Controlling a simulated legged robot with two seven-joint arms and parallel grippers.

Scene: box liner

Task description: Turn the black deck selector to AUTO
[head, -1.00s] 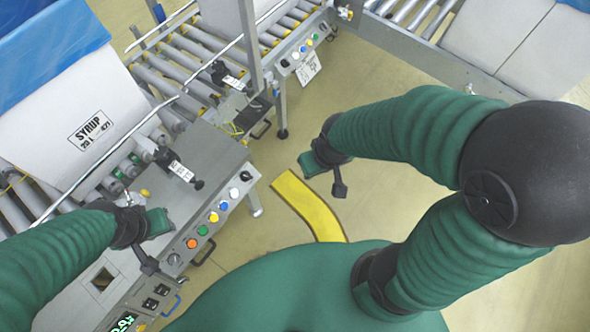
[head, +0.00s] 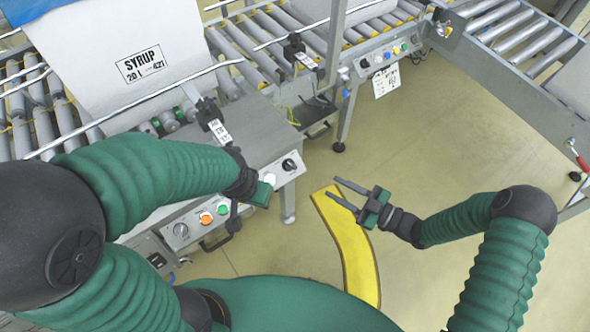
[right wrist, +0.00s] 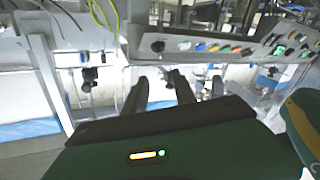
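A black selector knob (head: 290,164) sits at the right end of the near machine's front panel, right of a white button (head: 270,180). Its setting is too small to read. My right gripper (head: 350,192) is open and empty, right of that knob and apart from it, fingers pointing left. In the right wrist view its two fingers (right wrist: 160,92) are spread, below a panel with a black knob (right wrist: 157,46) at its left end. My left gripper (head: 236,217) hangs in front of the panel, partly covering it; whether its fingers are apart is unclear.
The panel also has a green button (head: 222,209), an orange button (head: 205,217) and a grey dial (head: 180,230). A second panel (head: 385,53) with a black knob stands farther back. A yellow floor strip (head: 350,245) lies below my right gripper. The floor to the right is open.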

